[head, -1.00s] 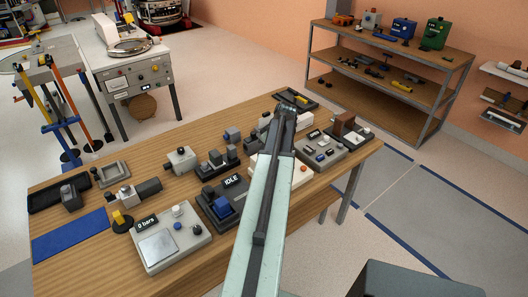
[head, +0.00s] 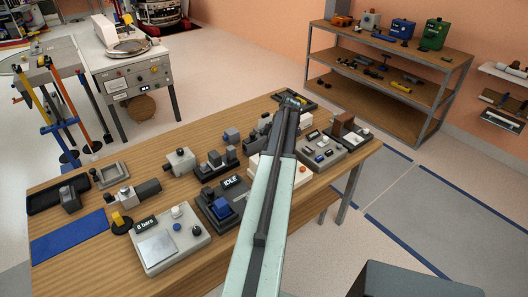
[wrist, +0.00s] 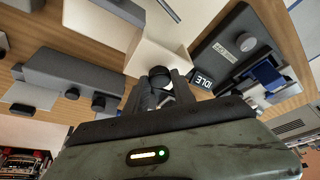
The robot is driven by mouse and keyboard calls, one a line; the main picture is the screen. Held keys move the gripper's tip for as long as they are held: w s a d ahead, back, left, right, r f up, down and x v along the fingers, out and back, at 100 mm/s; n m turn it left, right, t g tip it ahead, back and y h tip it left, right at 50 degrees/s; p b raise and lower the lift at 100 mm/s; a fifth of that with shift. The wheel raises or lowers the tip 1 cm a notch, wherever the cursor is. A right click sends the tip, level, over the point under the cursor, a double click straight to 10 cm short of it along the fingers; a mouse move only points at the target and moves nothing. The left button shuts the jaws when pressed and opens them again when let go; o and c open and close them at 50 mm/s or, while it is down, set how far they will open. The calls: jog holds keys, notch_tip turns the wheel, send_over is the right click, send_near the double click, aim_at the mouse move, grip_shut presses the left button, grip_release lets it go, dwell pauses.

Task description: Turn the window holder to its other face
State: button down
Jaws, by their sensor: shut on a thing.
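In the wrist view, my gripper (wrist: 160,88) is shut on a dark round knob (wrist: 160,75). The knob stands at the near edge of a cream block (wrist: 160,35), which looks like the window holder, though I cannot be sure. In the head view, a cream block (head: 265,163) shows only in part, because my arm covers the middle of the table. I cannot tell which face of the holder is up.
The wooden table (head: 90,255) bears several grey devices around the block. A grey unit with a display (wrist: 204,81) is close on the right in the wrist view. A long grey device (wrist: 70,72) lies on the left. Shelves (head: 385,70) stand behind.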

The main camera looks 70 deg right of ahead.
jog(key=shift+w, duration=0.15)
jog(key=c, duration=1.1)
grip_release()
jog(key=shift+o, duration=0.2)
jog(key=p+v, duration=0.7)
jog(key=shift+r, duration=0.3)
